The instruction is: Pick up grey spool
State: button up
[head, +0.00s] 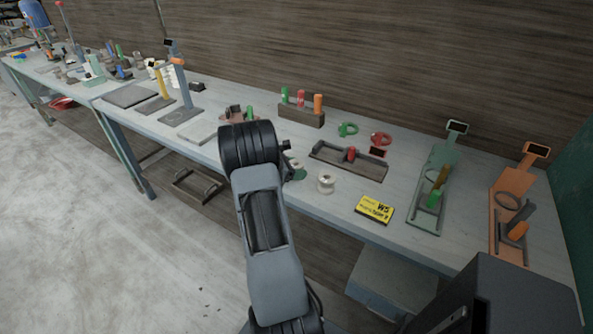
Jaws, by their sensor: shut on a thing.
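My arm reaches up the middle of the head view, and its black joint hides what lies behind it. I see no spool that is clearly grey.
The long workbench (408,208) carries a yellow sign (374,209), a dark tray (332,160) with a red piece, and a wooden block (301,117) with coloured cylinders. A green stand (428,205) and an orange stand (497,230) stand right. Bare tabletop lies around the sign.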

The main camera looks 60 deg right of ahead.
jog(key=shift+r, duration=0.45)
jog(key=w+a+r, duration=0.4)
jog(key=a+r, duration=0.8)
jog(key=a, duration=0.1)
jog(key=w+d+n+t+h, duration=0.1)
jog(key=w+n+t+h, duration=0.1)
jog(key=w+n+t, duration=0.35)
jog(key=w+a+f+n+t+y+p, duration=0.1)
jog(key=w+a+f+n+t+y, duration=0.15)
jog(key=w+a+n+t, duration=0.5)
jog(key=w+a+f+n+t+y+p, duration=0.1)
jog(key=w+a+f+n+t, duration=0.3)
jog(key=a, duration=0.7)
jog(key=s+a+n+t+y, duration=0.1)
jog(key=a+n+t+y, duration=0.3)
jog(key=a, duration=1)
jog(key=shift+r+n+y+p, duration=0.15)
jog(key=shift+n+y+p, duration=0.3)
jog(key=shift+n+y, duration=0.2)
